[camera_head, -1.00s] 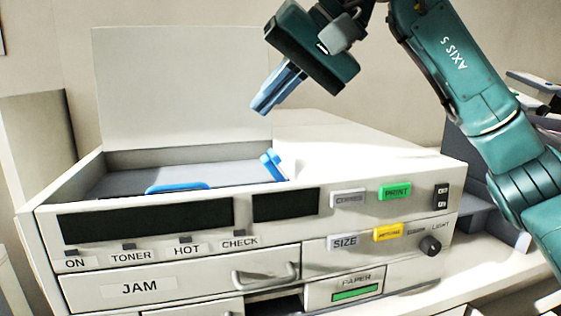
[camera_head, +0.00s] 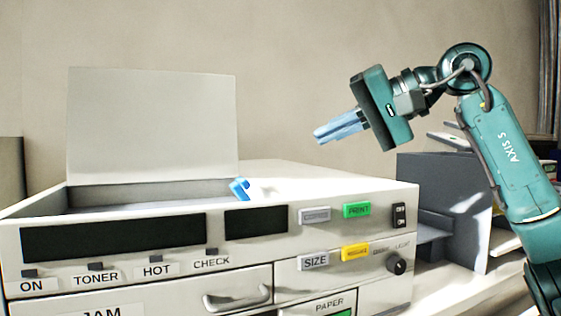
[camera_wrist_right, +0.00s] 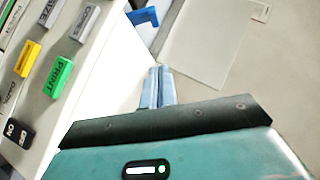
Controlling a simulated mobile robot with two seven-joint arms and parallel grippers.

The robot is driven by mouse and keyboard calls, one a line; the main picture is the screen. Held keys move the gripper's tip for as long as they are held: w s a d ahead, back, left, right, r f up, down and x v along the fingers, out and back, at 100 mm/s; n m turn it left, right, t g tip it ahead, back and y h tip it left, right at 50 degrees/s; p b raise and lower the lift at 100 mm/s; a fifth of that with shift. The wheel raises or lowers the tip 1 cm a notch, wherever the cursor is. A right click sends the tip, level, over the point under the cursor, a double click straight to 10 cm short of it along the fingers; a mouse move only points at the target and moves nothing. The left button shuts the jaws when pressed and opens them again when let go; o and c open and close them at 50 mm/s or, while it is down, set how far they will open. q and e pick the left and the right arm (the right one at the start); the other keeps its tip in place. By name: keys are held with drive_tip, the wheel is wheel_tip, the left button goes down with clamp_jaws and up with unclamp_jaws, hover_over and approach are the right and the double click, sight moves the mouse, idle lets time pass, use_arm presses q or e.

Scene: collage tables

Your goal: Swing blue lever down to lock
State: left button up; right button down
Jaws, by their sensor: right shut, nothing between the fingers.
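The blue lever (camera_head: 240,188) stands at the right edge of the open bay on top of the white copier (camera_head: 330,185). In the right wrist view the lever (camera_wrist_right: 143,16) shows at the top, beyond the fingertips and apart from them. My right gripper (camera_head: 325,135) is shut and empty, in the air above and to the right of the lever. Its closed blue fingers also show in the right wrist view (camera_wrist_right: 158,82). The raised lid (camera_head: 150,125) stands upright behind the bay. The inside of the bay is mostly hidden by the front panel. My left gripper is not in view.
The copier front carries a grey COPIES button, a green PRINT button (camera_head: 357,210), a yellow button (camera_head: 355,252), a knob (camera_head: 397,265) and a drawer handle (camera_head: 237,299). A grey tray unit (camera_head: 435,200) stands at the right.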

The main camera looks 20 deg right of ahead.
sight(248, 197)
drive_tip(key=x, duration=0.9)
drive_tip(key=shift+w+a+f, duration=0.15)
drive_tip(key=shift+a, duration=0.1)
drive_tip(key=shift+a+f, duration=0.8)
drive_tip(key=shift+a, duration=0.2)
drive_tip(key=shift+a+f, duration=0.4)
drive_tip(key=shift+a, duration=0.25)
